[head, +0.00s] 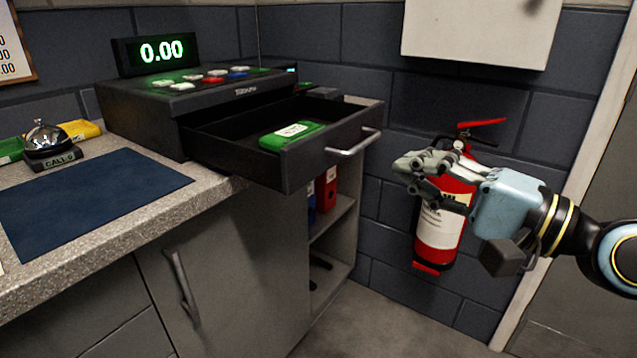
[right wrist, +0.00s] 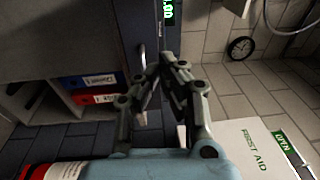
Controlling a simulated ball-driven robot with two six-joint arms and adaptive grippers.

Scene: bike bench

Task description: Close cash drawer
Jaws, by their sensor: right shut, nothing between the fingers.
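The black cash drawer (head: 335,145) stands pulled out of the cash register (head: 150,105) in the head view. A silver bar handle (head: 355,144) is on its front, and a green bundle (head: 291,135) lies inside. My right gripper (head: 402,168) is shut and empty, to the right of the drawer handle and apart from it, in front of the fire extinguisher. In the right wrist view the shut fingers (right wrist: 168,62) point toward a dark upright surface with a silver handle (right wrist: 142,66). My left gripper is not in view.
The red fire extinguisher (head: 443,222) hangs on the wall behind my right gripper. The counter (head: 215,190) holds a blue mat (head: 90,200) and a call bell (head: 48,145). Open shelves with binders (head: 325,190) are below the drawer. A white first aid box (right wrist: 245,150) shows in the right wrist view.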

